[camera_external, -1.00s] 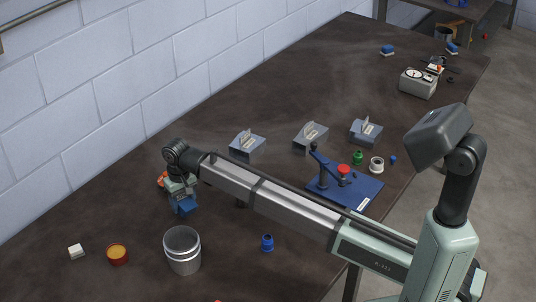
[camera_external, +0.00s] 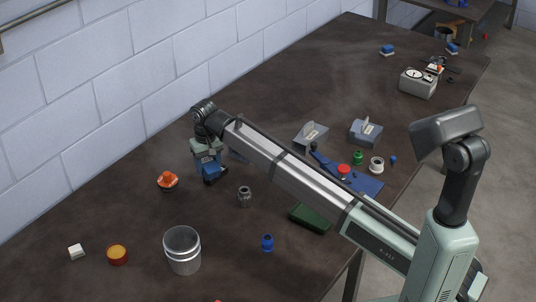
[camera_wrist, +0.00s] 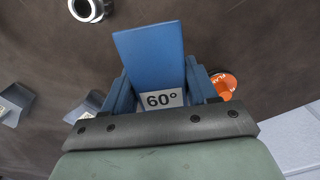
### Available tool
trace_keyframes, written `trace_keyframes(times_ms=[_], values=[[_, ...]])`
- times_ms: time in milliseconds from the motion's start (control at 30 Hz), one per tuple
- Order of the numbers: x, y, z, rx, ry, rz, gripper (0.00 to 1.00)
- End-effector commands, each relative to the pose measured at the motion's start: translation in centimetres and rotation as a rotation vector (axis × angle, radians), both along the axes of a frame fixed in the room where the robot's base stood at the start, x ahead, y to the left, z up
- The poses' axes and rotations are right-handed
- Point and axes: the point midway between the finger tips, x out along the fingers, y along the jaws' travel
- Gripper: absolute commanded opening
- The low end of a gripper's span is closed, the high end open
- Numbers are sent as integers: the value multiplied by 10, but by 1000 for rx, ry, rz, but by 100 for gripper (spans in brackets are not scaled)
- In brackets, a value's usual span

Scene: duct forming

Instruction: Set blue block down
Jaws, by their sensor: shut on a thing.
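My gripper (camera_external: 209,163) is at the end of the outstretched arm, over the left part of the dark table. It is shut on the blue block (camera_external: 214,175), which hangs below it. In the wrist view the blue block (camera_wrist: 152,58) shows a raised blue plate and a light label reading "60°", between the jaws (camera_wrist: 160,120). Whether the block touches the table is hard to tell.
An orange-topped item (camera_external: 167,181) lies left of my gripper. A grey metal fitting (camera_external: 245,196) stands to the right. Grey angled blocks (camera_external: 311,135) stand farther back, one partly hidden by my arm. A metal can (camera_external: 182,250) stands in front. Table (camera_external: 140,215) around the orange item is bare.

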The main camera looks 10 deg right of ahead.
Motion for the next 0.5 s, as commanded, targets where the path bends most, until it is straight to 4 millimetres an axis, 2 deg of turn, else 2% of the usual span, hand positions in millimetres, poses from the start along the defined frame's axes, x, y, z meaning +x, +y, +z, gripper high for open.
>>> trace_keyframes(times_ms=[33, 200, 333, 500], values=[[11, -20, 0, 2, -1, -26, 14], [39, -79, 0, 4, -5, -101, 14], [53, -120, 0, 6, -7, -151, 14], [61, -164, -1, 6, -8, -177, 14]])
